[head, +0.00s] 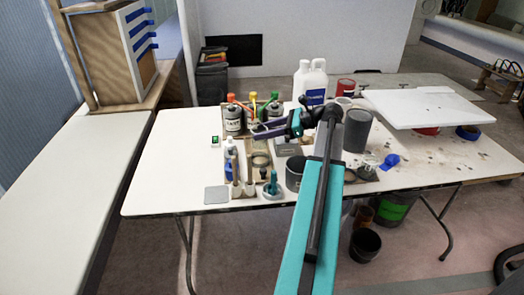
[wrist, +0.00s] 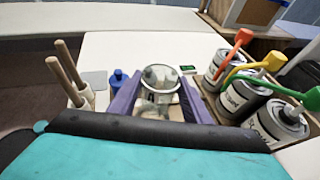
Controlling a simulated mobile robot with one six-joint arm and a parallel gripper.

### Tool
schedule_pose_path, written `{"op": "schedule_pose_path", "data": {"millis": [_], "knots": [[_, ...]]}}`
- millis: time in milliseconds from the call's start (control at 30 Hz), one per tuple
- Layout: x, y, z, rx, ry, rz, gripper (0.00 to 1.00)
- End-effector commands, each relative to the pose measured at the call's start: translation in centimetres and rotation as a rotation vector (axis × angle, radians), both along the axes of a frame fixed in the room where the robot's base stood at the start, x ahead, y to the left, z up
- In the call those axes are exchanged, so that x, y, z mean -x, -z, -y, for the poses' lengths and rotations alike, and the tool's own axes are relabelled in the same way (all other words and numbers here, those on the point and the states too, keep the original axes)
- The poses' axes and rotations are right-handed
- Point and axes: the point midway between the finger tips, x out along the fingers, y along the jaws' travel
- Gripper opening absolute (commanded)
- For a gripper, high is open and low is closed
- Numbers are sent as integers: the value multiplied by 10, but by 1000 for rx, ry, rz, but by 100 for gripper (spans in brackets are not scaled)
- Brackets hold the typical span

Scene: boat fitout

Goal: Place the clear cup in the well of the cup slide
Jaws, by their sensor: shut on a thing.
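The clear cup (wrist: 160,76) is between the two purple fingers of my gripper (wrist: 159,84) in the wrist view, and they are shut on it. It looks upright, with its open rim towards the camera. In the head view my gripper (head: 259,130) is above the table, beside the cans; the cup is too small to make out there. A tan board with a round dark fitting, which looks like the cup slide (head: 259,172), lies below and in front of my gripper. In the wrist view the cup and fingers cover most of what lies beneath, so the well is hidden.
Several cans with red, yellow and green spouts (wrist: 241,94) stand close to the right in the wrist view. A blue-capped bottle (wrist: 117,82) and a holder with wooden sticks (wrist: 78,92) stand left. A grey square (head: 216,195) lies near the table's front edge.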

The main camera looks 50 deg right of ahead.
Motion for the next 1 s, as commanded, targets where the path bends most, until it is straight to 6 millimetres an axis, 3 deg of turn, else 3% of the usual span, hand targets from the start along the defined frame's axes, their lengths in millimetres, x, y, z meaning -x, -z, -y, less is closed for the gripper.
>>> {"op": "schedule_pose_path", "data": {"millis": [200,667,1000], "knots": [[0,29,0,-2,0,-1,23],[-1,35,-1,0,-1,0,23],[-1,66,-1,-1,-2,0,23]]}}
